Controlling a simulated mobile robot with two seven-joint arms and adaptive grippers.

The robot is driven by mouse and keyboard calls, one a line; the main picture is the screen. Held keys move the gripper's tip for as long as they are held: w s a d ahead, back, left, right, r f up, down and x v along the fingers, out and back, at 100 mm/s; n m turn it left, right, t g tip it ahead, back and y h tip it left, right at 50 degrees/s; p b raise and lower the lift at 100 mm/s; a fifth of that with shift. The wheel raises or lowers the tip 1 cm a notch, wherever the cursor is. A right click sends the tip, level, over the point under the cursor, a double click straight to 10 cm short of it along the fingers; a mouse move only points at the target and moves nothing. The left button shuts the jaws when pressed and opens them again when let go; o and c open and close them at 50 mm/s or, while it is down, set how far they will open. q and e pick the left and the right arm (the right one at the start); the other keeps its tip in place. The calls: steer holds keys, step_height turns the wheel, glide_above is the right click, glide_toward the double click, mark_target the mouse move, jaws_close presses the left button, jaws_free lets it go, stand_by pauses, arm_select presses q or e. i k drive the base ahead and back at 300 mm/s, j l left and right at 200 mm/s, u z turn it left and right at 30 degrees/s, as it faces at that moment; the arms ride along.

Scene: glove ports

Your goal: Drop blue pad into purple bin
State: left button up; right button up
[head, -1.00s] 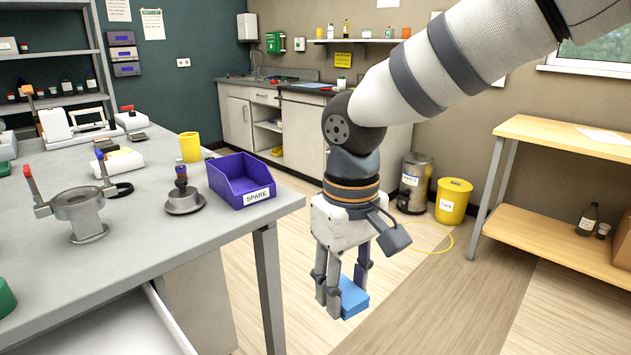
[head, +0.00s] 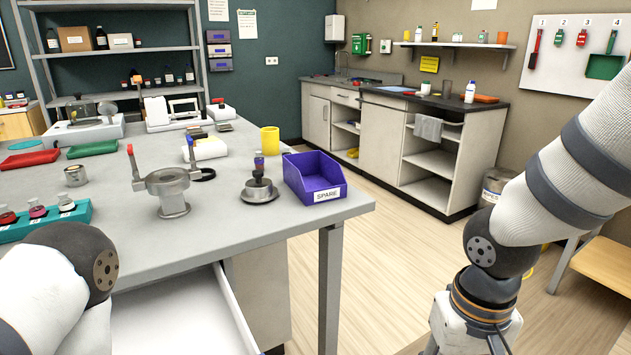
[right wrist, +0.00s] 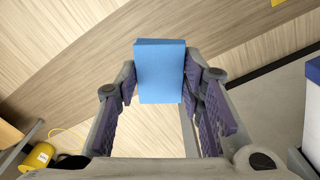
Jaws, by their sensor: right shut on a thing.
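The purple bin (head: 312,179), labelled SPARE, stands on the right corner of the grey bench in the head view. No contents show inside it. The blue pad (right wrist: 160,72) is between the fingers of my right gripper (right wrist: 160,85) in the right wrist view, which is shut on it above the wooden floor. In the head view my right arm is at the lower right, to the right of the bin and apart from it. The fingers and the pad are below the frame there. My left arm shows at the lower left, but its gripper is out of frame.
A metal-based stand (head: 260,187) is just left of the bin, and a yellow cup (head: 270,140) is behind it. A drawer (head: 185,315) is pulled out below the bench's front edge. Open floor lies between the bench and my right arm.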

mark_target(321, 187)
steer(key=i+l+u, duration=0.15)
steer(key=l+u, duration=0.25)
steer(key=i+l+u, duration=0.1)
steer(key=l+u, duration=1)
steer(key=l, duration=0.2)
steer(key=k, duration=0.05)
